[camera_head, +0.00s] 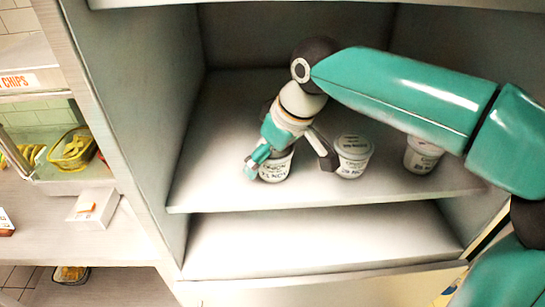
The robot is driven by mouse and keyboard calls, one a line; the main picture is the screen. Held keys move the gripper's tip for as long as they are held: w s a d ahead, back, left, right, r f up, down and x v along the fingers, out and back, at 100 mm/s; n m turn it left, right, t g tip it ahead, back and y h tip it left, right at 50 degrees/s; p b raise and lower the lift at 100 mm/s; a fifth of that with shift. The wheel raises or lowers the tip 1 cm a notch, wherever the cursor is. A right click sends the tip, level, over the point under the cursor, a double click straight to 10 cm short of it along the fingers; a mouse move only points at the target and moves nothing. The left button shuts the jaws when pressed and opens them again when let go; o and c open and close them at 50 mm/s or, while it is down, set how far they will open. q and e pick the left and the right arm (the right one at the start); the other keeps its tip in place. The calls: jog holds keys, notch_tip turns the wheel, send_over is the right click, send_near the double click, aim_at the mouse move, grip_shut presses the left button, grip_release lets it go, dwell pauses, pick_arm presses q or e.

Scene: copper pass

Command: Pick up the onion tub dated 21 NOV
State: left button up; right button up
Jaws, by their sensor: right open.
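Three white tubs with printed labels stand on the upper shelf of the open cabinet. The left tub (275,170) has a label that seems to read onion and 21 NOV, though the print is small. The middle tub (353,158) has a date in NOV that I cannot read for sure. The right tub (422,155) is partly behind my arm and its date is unclear. My right gripper (290,165) is open, one finger at the left side of the left tub, the other between it and the middle tub. It hides that tub's top. My left gripper is not in view.
The upper shelf (235,195) is bare in front of the tubs, with the cabinet's side wall to the left. A lower shelf (320,245) is empty. At far left, a glass case holds a yellow-filled container (72,150).

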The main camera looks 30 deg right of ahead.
jog(key=c, duration=1.3)
jog(key=shift+r, duration=0.2)
